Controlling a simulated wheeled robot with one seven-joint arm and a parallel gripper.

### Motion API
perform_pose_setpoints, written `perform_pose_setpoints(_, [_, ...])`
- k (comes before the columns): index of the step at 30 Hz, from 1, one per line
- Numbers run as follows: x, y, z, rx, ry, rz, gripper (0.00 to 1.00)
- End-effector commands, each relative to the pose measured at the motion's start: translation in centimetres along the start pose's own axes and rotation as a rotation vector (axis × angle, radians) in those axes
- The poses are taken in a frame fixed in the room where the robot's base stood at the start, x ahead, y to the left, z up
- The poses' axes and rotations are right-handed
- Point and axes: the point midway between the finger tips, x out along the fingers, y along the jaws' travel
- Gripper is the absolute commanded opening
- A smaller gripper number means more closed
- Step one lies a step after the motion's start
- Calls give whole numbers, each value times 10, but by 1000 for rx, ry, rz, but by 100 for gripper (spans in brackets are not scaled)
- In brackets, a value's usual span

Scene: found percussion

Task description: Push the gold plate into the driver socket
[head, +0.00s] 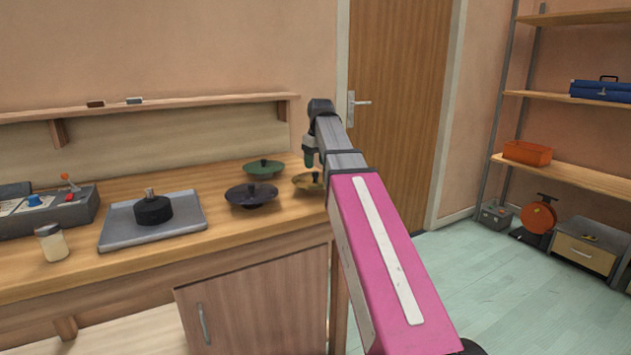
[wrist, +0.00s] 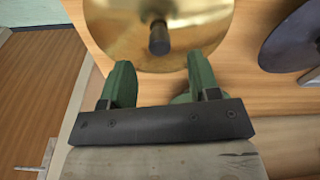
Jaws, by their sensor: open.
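The gold plate (head: 301,183) lies on the wooden bench at its right end, partly hidden behind my arm. In the wrist view the gold plate (wrist: 120,30) is a shiny disc with a dark upright knob (wrist: 159,38) at its centre. My gripper (head: 309,158) is above the plate. In the wrist view its green fingers (wrist: 160,82) are apart and empty, over the plate's near edge, with the knob beyond them. A black round block (head: 153,211) with a small metal top stands on a grey tray (head: 180,229); I cannot tell whether it is the driver socket.
A dark plate (head: 250,196) and a green plate (head: 263,168) lie left of the gold one. A control box (head: 65,214) with a red button and a jar (head: 52,243) stand at the left. A narrow shelf (head: 200,102) runs above the bench.

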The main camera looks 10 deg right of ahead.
Motion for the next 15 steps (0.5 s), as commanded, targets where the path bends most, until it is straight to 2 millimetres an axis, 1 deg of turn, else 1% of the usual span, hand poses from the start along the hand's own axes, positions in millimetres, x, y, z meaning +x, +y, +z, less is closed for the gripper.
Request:
perform_pose_setpoints(6, [28, 0, 3, 0, -2, -1, 56])
perform_pose_setpoints(9, [40, 0, 2, 0, 0, 0, 56])
perform_pose_setpoints(12, [45, 0, 2, 0, -1, 0, 56])
perform_pose_setpoints(15, [45, 0, 2, 0, 0, 0, 56])
